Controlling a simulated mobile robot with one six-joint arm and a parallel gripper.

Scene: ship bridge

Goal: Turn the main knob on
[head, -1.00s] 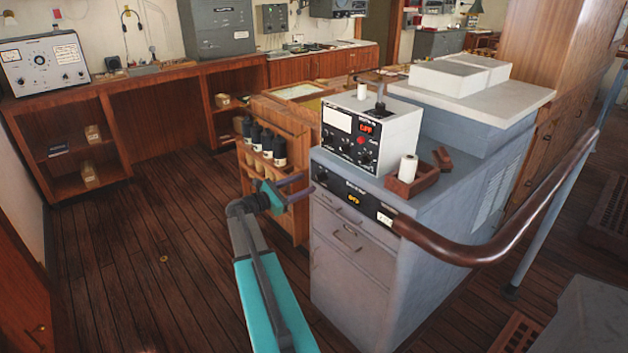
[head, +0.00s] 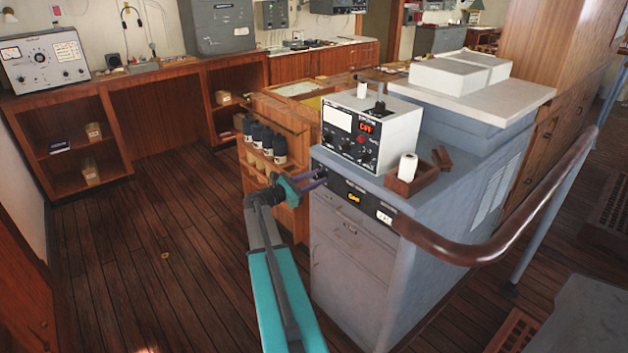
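A black control strip (head: 370,205) runs along the top front of the grey cabinet (head: 350,255). Its small lit display (head: 354,197) glows orange and seems to read OFF. A dark round knob sits at the strip's left end, now largely behind my fingertips. My gripper (head: 320,179), with purple fingers on a teal body, reaches in from the left to this knob. I cannot tell whether it touches the knob or how far its fingers are apart. A white instrument box (head: 372,130) on the cabinet top has a red display, also seeming to read OFF, and several dark knobs.
A brown handrail (head: 480,252) curves out from the cabinet's right front. A wooden rack (head: 262,160) with dark bottles stands close left of my gripper. A wooden tray (head: 410,180) with a white roll sits on the cabinet. The plank floor at left is clear.

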